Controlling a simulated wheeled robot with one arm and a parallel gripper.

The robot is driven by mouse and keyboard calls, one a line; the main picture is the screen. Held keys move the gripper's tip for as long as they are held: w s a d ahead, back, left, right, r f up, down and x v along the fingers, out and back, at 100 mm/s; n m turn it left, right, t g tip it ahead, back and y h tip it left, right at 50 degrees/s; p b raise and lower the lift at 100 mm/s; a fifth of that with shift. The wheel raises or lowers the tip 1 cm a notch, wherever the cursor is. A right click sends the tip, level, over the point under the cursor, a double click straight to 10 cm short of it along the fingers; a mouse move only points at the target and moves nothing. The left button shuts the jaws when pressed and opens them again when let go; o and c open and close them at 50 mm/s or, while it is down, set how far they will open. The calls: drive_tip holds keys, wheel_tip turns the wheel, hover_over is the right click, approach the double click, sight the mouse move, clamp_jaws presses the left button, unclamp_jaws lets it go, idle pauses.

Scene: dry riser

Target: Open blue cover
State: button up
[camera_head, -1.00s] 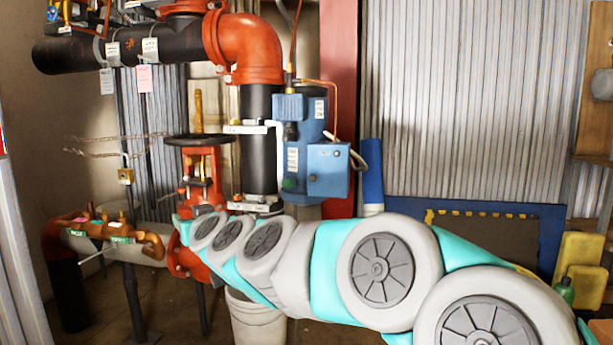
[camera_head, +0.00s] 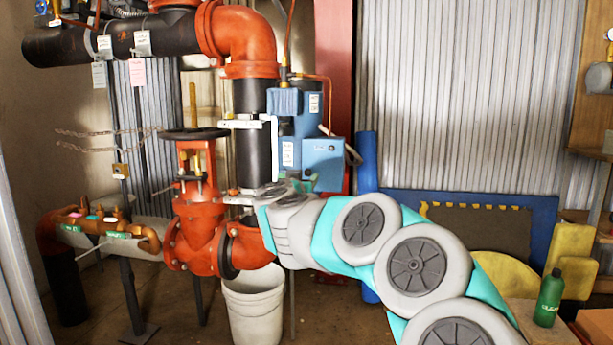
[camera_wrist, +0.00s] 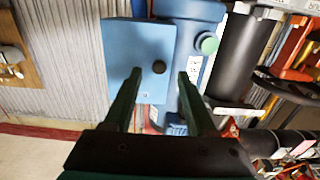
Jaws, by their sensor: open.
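The blue cover (camera_head: 322,158) is the front of a small box on the blue unit beside the black vertical pipe. In the wrist view the blue cover (camera_wrist: 128,50) fills the upper middle, with a dark round knob near its right edge; it looks closed. My gripper (camera_wrist: 160,74) is open and empty, its two dark green fingers pointing at the cover. The left finger overlaps the cover's face in the picture; the right finger is just past its right edge. I cannot tell whether they touch. In the head view my arm mostly hides the gripper, just below the box.
The red valve (camera_head: 198,215) and black pipe (camera_head: 250,150) stand left of the box. A white bucket (camera_head: 254,305) is on the floor below. A blue-framed panel (camera_head: 480,205) and a green bottle (camera_head: 548,300) are at right. The corrugated wall (camera_head: 470,90) is behind.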

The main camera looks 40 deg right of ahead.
sight(307, 173)
drive_tip(key=shift+x, duration=1.95)
drive_tip(key=shift+s, duration=0.1)
clamp_jaws()
